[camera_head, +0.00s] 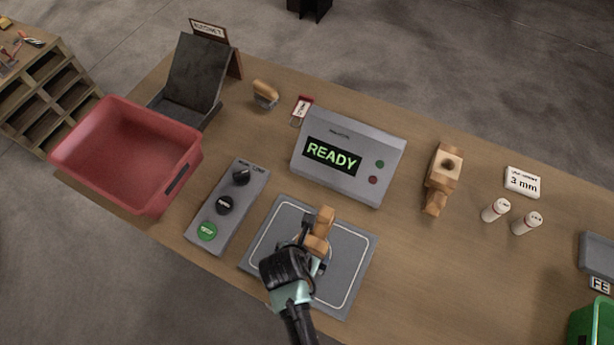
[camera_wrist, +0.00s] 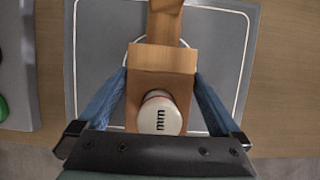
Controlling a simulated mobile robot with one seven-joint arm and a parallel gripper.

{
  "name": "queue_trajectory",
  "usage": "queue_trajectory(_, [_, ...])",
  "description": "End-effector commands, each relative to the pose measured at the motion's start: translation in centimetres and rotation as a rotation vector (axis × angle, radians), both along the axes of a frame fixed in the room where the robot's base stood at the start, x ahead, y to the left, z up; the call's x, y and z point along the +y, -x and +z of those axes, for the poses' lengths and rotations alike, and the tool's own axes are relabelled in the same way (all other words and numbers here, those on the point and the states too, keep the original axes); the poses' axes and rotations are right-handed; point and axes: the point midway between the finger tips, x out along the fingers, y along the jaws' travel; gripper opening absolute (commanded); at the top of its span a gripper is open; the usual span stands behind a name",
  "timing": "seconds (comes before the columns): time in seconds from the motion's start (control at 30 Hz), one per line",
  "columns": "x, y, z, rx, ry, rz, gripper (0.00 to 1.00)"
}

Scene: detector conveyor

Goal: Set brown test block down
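The brown test block (camera_head: 322,222) is a stepped wooden-coloured piece over the grey pad with a white outline (camera_head: 352,285). In the wrist view the block (camera_wrist: 162,58) sits between my gripper's two blue fingers (camera_wrist: 161,80), which appear to touch its sides. A white round-ended cylinder marked "mm" (camera_wrist: 160,115) sits in the block. My gripper (camera_head: 308,245) is over the pad in the head view and hides part of the block. I cannot tell whether the block touches the pad.
A control strip with knobs (camera_head: 223,205) and a red bin (camera_head: 125,155) are left of the pad. The detector box showing READY (camera_head: 348,155) is behind it. Another wooden block (camera_head: 442,178) and two white cylinders (camera_head: 495,210) stand right. Table right of the pad is clear.

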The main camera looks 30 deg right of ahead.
Motion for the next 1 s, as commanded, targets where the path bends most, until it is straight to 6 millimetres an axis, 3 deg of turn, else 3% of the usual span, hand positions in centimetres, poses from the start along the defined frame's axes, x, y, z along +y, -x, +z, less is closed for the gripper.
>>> queue_trajectory(0.23, [0.3, 0.2, 1.2, -0.001, 0.000, 0.001, 1.00])
queue_trajectory(0.7, [2.9, 2.2, 9.1, -0.003, 0.000, 0.002, 1.00])
queue_trajectory(1.0, [3.6, 2.8, 11.3, 0.000, 0.000, 0.000, 1.00])
